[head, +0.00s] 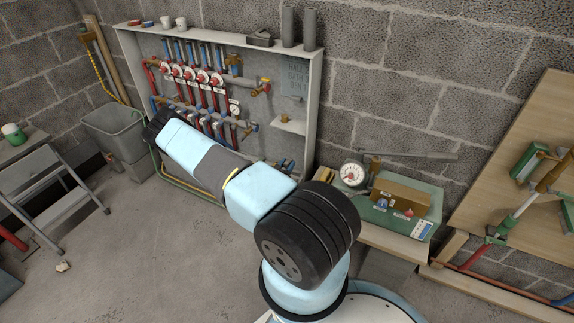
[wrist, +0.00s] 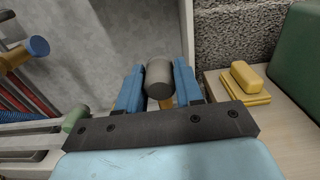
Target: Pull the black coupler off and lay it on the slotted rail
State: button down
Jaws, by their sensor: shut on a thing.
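In the wrist view, my gripper (wrist: 158,80) has its two blue fingers shut on the black coupler (wrist: 159,76), a short dark grey cylinder between the fingertips. A small brass-coloured piece (wrist: 167,103) shows just below the coupler; I cannot tell whether the two are joined. In the head view, my own arm hides the gripper and the coupler. I cannot clearly make out the slotted rail in either view.
A shallow wall cabinet (head: 314,95) holds red and blue pipes with valves. A wooden bench (head: 385,240) at its right carries a green box (head: 395,222) and a gauge (head: 352,174). In the wrist view, yellow blocks (wrist: 247,78) lie right of the fingers.

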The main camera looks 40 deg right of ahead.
jog(key=shift+w+d+f, duration=0.2)
jog(key=shift+d+f, duration=0.05)
jog(key=shift+d, duration=0.25)
jog(key=shift+w+d+f, duration=0.2)
jog(key=shift+d+f, duration=0.05)
jog(key=shift+d, duration=0.2)
jog(key=shift+f, duration=2.8)
jog(key=shift+s, duration=0.2)
jog(key=shift+f, duration=0.1)
jog(key=c, duration=0.7)
grip_release()
jog(key=shift+o, duration=0.2)
jog(key=shift+o, duration=0.4)
